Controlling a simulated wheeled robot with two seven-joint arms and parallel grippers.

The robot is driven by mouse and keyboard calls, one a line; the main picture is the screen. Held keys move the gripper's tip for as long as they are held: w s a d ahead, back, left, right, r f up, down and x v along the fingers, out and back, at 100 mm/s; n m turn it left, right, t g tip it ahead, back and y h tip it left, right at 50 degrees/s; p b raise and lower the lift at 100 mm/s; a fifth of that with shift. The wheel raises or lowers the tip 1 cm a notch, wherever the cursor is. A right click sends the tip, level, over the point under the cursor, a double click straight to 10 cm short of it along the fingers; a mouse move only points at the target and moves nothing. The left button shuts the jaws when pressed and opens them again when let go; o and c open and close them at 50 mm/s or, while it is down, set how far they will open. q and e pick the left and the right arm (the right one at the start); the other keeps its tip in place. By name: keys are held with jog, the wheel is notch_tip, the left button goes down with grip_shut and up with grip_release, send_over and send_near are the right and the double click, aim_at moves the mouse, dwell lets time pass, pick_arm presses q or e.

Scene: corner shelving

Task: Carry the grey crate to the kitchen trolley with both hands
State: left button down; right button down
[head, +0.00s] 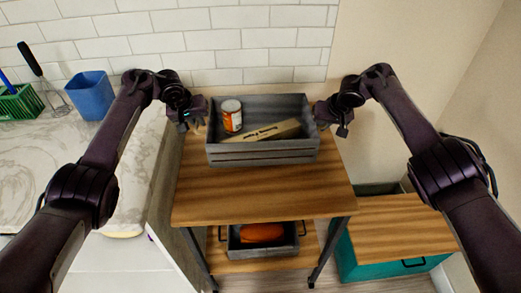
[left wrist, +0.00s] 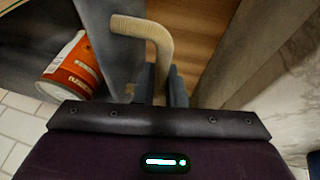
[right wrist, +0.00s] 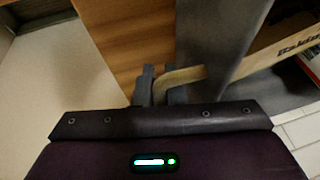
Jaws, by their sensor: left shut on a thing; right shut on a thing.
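The grey crate (head: 262,155) is at the back of the wooden top of the kitchen trolley (head: 250,205), and looks level. It holds an orange and white can (head: 232,116) and a long tan box with lettering (head: 268,132). My left gripper (head: 190,116) is at the crate's left end, shut on a tan curved handle (left wrist: 160,45). My right gripper (head: 333,118) is at its right end, shut on the other tan handle (right wrist: 185,76). Whether the crate's underside touches the trolley top cannot be told for certain.
The trolley's lower shelf holds a smaller grey crate (head: 234,245) with an orange item (head: 261,232). A marble counter (head: 30,165) with a blue cup (head: 91,95) and a green basket (head: 18,103) stands left. A teal cabinet (head: 375,265) stands right. The trolley top's front is clear.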

pick_arm(q)
jog(key=shift+w, duration=0.1)
